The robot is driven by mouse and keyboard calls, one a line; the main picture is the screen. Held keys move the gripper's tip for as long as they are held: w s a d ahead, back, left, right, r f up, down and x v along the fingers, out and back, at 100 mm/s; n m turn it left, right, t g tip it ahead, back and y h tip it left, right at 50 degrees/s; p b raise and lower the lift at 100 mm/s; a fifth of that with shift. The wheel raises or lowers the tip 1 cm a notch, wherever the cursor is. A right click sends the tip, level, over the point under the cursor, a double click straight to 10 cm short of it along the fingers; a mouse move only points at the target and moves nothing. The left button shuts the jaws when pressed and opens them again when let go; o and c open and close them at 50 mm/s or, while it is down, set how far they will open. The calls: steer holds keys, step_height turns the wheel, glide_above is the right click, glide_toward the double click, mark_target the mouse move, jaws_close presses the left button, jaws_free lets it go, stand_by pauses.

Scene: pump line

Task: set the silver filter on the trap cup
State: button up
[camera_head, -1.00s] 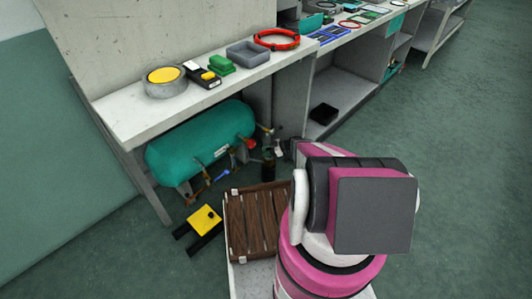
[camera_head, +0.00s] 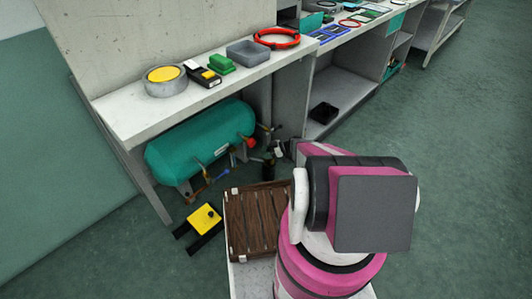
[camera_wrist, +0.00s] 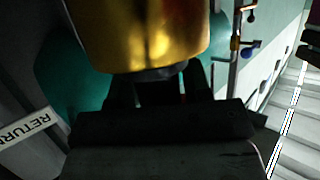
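In the wrist view a shiny gold cylinder (camera_wrist: 140,30) fills the upper middle, very close, with a dark part directly below it. My gripper (camera_wrist: 155,92) is dark, in shadow, with its fingers pointing up towards that dark part. No clearly silver filter shows, and I cannot identify the trap cup. In the head view my pink and white arm hides my gripper. A dark upright cylinder (camera_head: 268,166) stands by the pipework, left of my arm.
A teal tank (camera_head: 200,142) with pipes and coloured handles lies under the bench (camera_head: 125,118). A slatted brown crate (camera_head: 258,222) and a yellow-topped black item (camera_head: 204,218) are low in front. A RETURN label (camera_wrist: 25,125) shows in the wrist view. Open floor lies right.

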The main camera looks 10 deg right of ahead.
steer(key=v, duration=1.1)
stand_by(1.0)
stand_by(0.4)
